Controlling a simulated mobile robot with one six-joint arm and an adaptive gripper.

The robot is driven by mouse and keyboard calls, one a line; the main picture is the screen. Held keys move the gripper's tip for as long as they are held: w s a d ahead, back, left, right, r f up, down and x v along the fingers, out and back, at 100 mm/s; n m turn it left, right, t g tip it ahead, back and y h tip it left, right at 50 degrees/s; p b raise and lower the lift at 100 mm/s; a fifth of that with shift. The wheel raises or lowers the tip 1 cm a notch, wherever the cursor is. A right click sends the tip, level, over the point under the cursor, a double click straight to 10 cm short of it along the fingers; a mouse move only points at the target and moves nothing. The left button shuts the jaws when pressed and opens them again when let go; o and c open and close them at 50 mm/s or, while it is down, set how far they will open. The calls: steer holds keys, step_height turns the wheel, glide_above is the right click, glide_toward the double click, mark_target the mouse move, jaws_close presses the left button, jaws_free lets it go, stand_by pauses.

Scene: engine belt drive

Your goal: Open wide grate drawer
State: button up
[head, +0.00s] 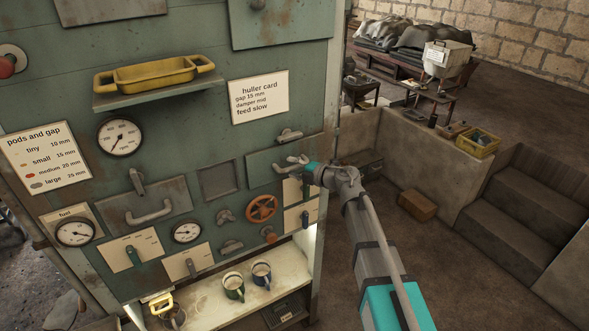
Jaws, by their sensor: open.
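No drawer in the head view carries a readable "grate" label. Two wide panels show on the green machine front. The left one (118,219) has a curved grey bar handle (152,213) and looks closed and flush. The right one (262,168) sits under a small grey latch (289,135) and is partly covered by my gripper. My gripper (287,164) is open at the right panel's front. Whether its fingers touch a handle there cannot be told.
A red handwheel (262,208), several small knobs and lever plates sit below the panels. Two mugs (261,273) stand on the lower shelf. A yellow tray (154,74) rests on the upper shelf. The floor right of the machine is open, bounded by a low wall (428,165).

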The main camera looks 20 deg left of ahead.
jaws_close()
steer(key=shift+s+d, duration=0.15)
